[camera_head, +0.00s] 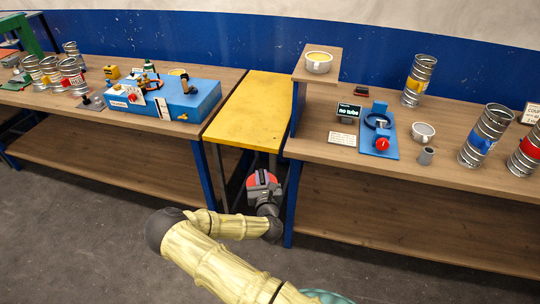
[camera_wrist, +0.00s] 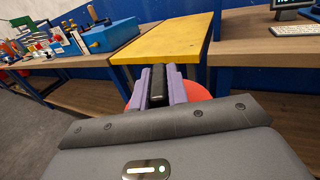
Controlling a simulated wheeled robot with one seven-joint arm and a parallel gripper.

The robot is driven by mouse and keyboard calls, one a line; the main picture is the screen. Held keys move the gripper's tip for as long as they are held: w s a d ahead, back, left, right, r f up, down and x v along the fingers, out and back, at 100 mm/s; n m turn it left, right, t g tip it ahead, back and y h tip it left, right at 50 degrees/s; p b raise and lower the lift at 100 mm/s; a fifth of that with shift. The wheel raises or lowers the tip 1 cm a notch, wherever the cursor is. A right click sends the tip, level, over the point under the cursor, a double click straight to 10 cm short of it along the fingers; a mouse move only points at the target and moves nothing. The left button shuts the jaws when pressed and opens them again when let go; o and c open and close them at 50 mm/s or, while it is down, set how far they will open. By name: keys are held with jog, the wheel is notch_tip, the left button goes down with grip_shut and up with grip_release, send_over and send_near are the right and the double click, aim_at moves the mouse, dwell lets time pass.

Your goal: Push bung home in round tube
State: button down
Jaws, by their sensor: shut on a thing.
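My gripper (camera_wrist: 158,85) is shut on a dark bar that seems to belong to a red disc (camera_wrist: 195,92). I cannot tell surely whether this is the bung. In the head view, my gripper (camera_head: 263,178) hangs low in front of the gap between the tables, apart from every tube. Round ribbed metal tubes stand upright on the right table: one with a yellow label (camera_head: 419,80), one with a blue label (camera_head: 486,136) and one with a red label (camera_head: 526,150). A blue fixture with a black ring (camera_head: 379,121) and red knob holds no visible tube.
A yellow-topped stand (camera_head: 250,108) fills the gap between the wooden tables. The left table holds a blue box (camera_head: 190,100) and several tubes. A raised shelf (camera_head: 308,77) bears a bowl (camera_head: 318,63). A dark sign (camera_head: 347,112) reads "no tube". Floor in front is clear.

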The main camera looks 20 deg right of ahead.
jog(key=s+a+f+n+y+b, duration=0.1)
jog(key=s+a+f+b, duration=0.1)
jog(key=f, duration=0.4)
jog(key=s+a+f+n+y+b, duration=0.1)
jog(key=s+a+f+y+b, duration=0.1)
jog(key=s+f+b, duration=0.2)
jog(key=shift+s+a+f, duration=0.25)
jog(key=shift+s+f, duration=0.6)
jog(key=shift+s, duration=0.2)
